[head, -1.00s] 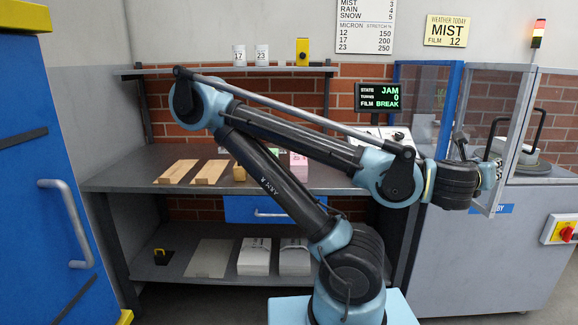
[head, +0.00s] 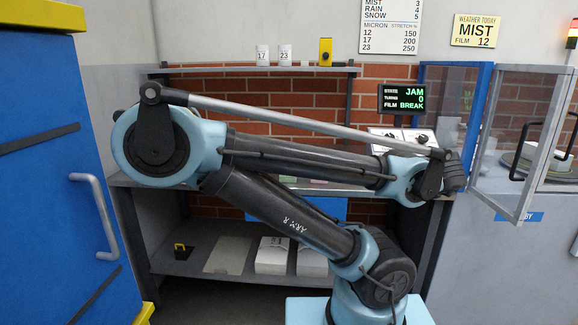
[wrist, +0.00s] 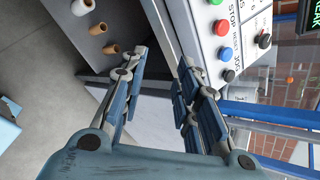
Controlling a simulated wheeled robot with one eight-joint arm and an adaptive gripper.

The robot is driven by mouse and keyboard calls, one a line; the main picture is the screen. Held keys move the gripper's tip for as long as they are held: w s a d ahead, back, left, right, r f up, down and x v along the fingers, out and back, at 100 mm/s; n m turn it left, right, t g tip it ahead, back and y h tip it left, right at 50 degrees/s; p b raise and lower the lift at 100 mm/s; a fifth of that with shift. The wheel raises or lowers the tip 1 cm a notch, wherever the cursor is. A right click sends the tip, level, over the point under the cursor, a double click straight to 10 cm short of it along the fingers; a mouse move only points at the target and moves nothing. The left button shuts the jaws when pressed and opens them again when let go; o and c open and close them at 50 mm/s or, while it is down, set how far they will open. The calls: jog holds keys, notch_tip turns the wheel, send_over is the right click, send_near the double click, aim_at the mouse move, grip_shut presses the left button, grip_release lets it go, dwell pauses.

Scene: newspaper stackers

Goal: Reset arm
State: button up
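My arm spans the middle of the head view, with its elbow at the left and its wrist at the right in front of the control panel. In the head view my gripper is hidden behind or beyond the wrist. In the wrist view my gripper (wrist: 158,90) is open, its two fingers apart with nothing between them. Beyond the fingers is the sloped white control panel (wrist: 215,55) with red, blue, green and black buttons. The panel also shows in the head view (head: 425,133), partly behind my arm.
A glass-paned door (head: 515,140) stands open at the right, close to my wrist. A blue cabinet (head: 60,180) is at the left. The bench's lower shelf (head: 190,262) holds paper stacks (head: 272,255).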

jog(key=s+a+f+n+g, duration=0.2)
jog(key=a+n, duration=0.4)
jog(key=n, duration=0.3)
jog(key=s+a+f+n+g+y, duration=0.1)
jog(key=a+f+n+g, duration=0.3)
jog(key=n, duration=0.5)
jog(key=s+a+f+n+g+y, duration=0.1)
jog(key=s+a+f+n+g, duration=0.1)
jog(key=a+f+n, duration=0.4)
jog(key=s+a+n, duration=0.1)
jog(key=a+n, duration=0.1)
jog(key=n, duration=0.1)
jog(key=shift+f+g, duration=0.2)
jog(key=shift+g, duration=0.2)
